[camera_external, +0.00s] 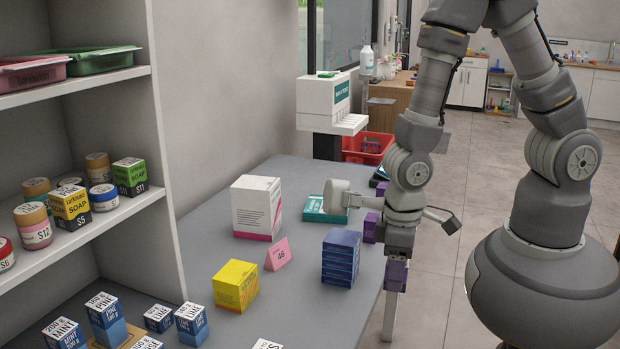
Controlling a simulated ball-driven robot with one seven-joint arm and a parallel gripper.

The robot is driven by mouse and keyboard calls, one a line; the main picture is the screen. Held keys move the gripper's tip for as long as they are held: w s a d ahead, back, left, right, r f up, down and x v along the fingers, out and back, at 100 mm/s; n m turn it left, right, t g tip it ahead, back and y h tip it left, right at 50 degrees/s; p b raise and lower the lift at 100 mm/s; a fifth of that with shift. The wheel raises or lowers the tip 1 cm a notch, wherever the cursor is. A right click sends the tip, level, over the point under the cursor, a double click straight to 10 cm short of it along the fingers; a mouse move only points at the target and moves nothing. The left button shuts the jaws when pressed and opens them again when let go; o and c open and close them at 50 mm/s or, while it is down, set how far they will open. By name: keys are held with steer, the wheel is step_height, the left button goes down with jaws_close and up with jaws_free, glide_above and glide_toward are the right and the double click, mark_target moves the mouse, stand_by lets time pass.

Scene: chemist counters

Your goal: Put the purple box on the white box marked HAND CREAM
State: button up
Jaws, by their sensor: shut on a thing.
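My gripper (398,256) points down near the right edge of the grey counter. It is shut on a purple box (396,276), which shows just below it; the fingers are partly hidden. Other purple shapes show just left of my wrist, one of them (370,228) near the counter edge, partly covered by the arm. A large white box (252,208) with a magenta stripe stands upright on the counter, left of and apart from my gripper. Its print is too small to read, so I cannot confirm HAND CREAM on it.
A dark blue stack (341,258) stands between my gripper and the white box's side of the counter. A pink price card (278,254), a yellow box (235,286) and a teal box (325,210) are nearby. A shelf (160,130) rises at left.

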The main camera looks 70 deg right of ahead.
step_height(320, 180, up, 16)
steer(key=r, duration=0.1)
steer(key=w+d+m+p, duration=0.1)
steer(key=w+d+p, duration=0.6)
steer(key=w+d, duration=1.5)
step_height(320, 180, down, 6)
steer(key=w, duration=0.6)
steer(key=w+f+b, duration=0.1)
steer(key=w, duration=0.9)
steer(key=shift+d+f, duration=0.35)
steer(key=shift+w+d, duration=0.1)
steer(key=shift+w, duration=0.55)
steer(key=shift+f+b, duration=0.65)
steer(key=shift+f, duration=1)
